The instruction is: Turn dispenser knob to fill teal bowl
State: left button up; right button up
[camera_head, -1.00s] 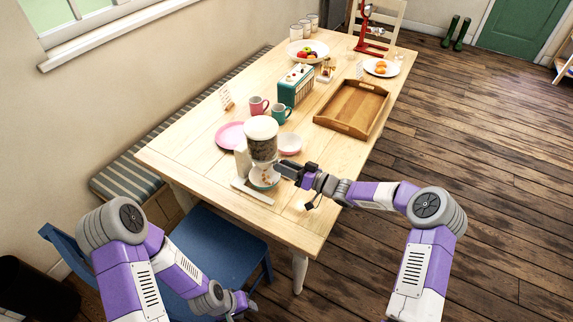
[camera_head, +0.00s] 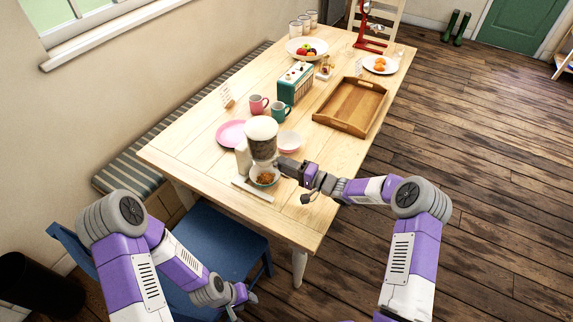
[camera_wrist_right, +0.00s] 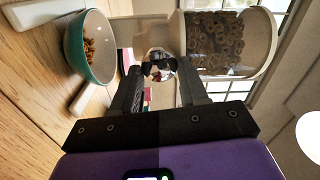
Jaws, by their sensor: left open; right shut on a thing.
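The cereal dispenser (camera_head: 263,146) stands near the table's front end, with a white lid and ring-shaped cereal in its clear hopper (camera_wrist_right: 222,45). The teal bowl (camera_head: 276,181) sits upright under its spout with a brown heap of cereal inside. The bowl also shows in the right wrist view (camera_wrist_right: 103,62), tipped sideways by the camera's angle. My right gripper (camera_head: 282,168) is shut on the dispenser knob (camera_wrist_right: 158,66), at the dispenser's right side. The fingers partly hide the knob. My left gripper (camera_head: 240,298) is open and low, near the blue chair, away from the table.
A pink plate (camera_head: 231,133), a pale pink-rimmed bowl (camera_head: 290,142), a pink mug (camera_head: 257,105) and a teal mug (camera_head: 280,113) stand around the dispenser. The table's front right corner is clear.

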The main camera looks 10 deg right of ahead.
jog(key=m, duration=0.4)
jog(key=shift+m+p, duration=0.3)
jog(key=shift+p, duration=0.1)
dwell(0.4)
jog(key=o, duration=1.1)
jog(key=shift+c, duration=0.2)
jog(key=v, duration=0.7)
jog(key=shift+s+d+p, duration=0.2)
jog(key=shift+p, duration=0.15)
dwell(0.4)
